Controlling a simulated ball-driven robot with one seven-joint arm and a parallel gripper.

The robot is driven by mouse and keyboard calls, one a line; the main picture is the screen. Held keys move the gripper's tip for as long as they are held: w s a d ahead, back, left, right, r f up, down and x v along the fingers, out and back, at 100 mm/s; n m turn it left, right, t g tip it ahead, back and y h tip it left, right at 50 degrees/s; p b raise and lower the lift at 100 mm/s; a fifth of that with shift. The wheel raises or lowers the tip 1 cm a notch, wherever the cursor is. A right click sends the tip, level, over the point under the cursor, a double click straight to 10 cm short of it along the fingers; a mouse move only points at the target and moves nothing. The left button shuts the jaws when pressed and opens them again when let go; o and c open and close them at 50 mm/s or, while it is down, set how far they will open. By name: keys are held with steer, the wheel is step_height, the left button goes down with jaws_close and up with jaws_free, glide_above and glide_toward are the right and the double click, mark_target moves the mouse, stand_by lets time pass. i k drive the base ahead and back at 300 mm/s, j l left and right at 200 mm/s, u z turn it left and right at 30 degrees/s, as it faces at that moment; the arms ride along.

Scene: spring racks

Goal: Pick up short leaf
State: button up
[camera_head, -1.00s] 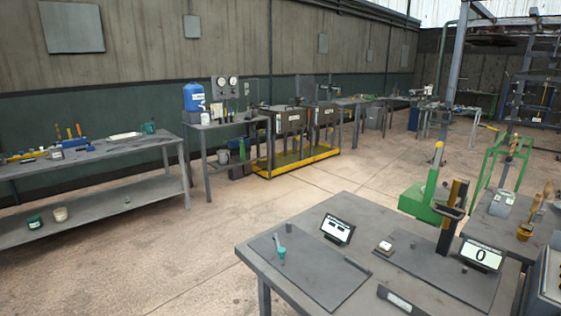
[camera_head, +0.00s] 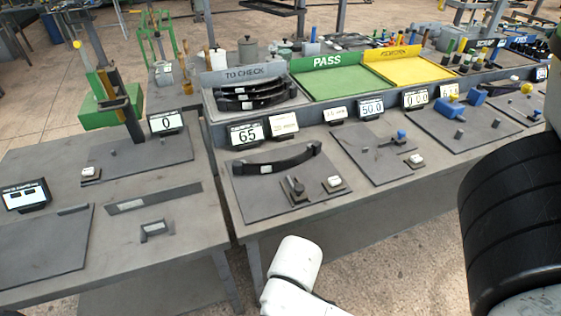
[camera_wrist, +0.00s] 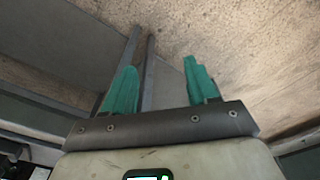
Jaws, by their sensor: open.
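A dark curved leaf (camera_head: 278,160) lies on a grey mat on the right bench in the head view. Several similar dark leaves (camera_head: 262,92) are stacked in the TO CHECK tray (camera_head: 207,106) behind it. I cannot tell for certain which is the short leaf. My gripper (camera_wrist: 163,85) shows in the wrist view with its two teal fingers apart and nothing between them. Below it are floor and grey bench legs; no leaf shows there. The fingers do not show in the head view, where my white arm is at the bottom edge.
A green PASS tray (camera_head: 335,83) and a yellow tray (camera_head: 410,70) stand at the back of the bench. Small displays, including one reading 65 (camera_head: 246,134), line its middle. The left bench (camera_head: 60,165) is separated by a narrow gap. Open floor lies in front.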

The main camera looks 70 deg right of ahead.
mark_target(240, 167)
steer(key=z, duration=0.45)
steer(key=j+z, duration=0.15)
steer(key=z, duration=0.25)
steer(key=j+z, duration=0.1)
steer(key=z, duration=0.35)
steer(key=i, duration=0.05)
